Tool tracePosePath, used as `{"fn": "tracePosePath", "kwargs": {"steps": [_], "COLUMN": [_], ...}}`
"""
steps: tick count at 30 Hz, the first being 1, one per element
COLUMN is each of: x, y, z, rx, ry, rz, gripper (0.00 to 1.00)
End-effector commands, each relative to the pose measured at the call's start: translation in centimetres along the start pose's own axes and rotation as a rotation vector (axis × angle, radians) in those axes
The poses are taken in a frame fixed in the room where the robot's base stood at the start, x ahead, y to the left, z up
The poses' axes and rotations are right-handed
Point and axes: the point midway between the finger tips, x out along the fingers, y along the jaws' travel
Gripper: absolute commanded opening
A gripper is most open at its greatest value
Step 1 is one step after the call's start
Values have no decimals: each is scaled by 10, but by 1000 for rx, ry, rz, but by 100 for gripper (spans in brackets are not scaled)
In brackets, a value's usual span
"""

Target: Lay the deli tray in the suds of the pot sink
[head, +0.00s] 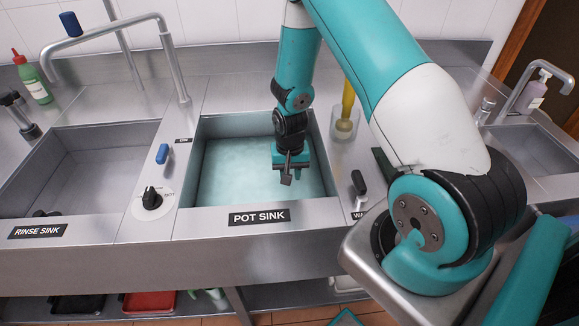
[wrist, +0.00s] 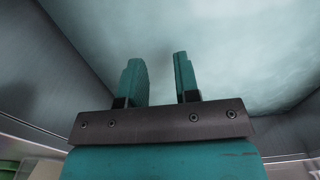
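The pot sink (head: 258,216) is a steel basin with a label on its front edge, filled with pale blue-green cloudy suds (head: 232,170). My gripper (head: 287,178) points down over the right part of the basin, above or near the suds; the exact height is hard to tell. In the wrist view, my gripper (wrist: 161,75) has its two teal fingers apart with nothing between them. The suds (wrist: 220,45) show beyond the fingertips. I cannot make out a deli tray in the sink or in my gripper; one under the cloudy suds would be hidden.
The rinse sink (head: 85,165) lies to the left, with a faucet (head: 150,30) between. A control knob (head: 151,199) and blue handle (head: 162,154) sit left of the pot sink. A clear cup (head: 344,124) stands at its right. A red tray (head: 150,302) lies on the shelf below.

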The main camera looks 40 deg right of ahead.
Motion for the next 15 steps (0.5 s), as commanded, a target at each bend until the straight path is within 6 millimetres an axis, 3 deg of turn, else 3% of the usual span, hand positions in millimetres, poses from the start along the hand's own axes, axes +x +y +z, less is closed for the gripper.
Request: {"fn": "tracePosePath", "kwargs": {"steps": [3,8,11,14,15], "x": [-19,-35,-53,-92,-113], "y": [0,-1,-11,-36,-49], "z": [0,0,4,20,31], "rx": [0,-2,-37,-136,-194], "ry": [3,2,3,5,6], "rz": [-1,-2,-19,-68,-95], "gripper": [30,30,30,30,30]}}
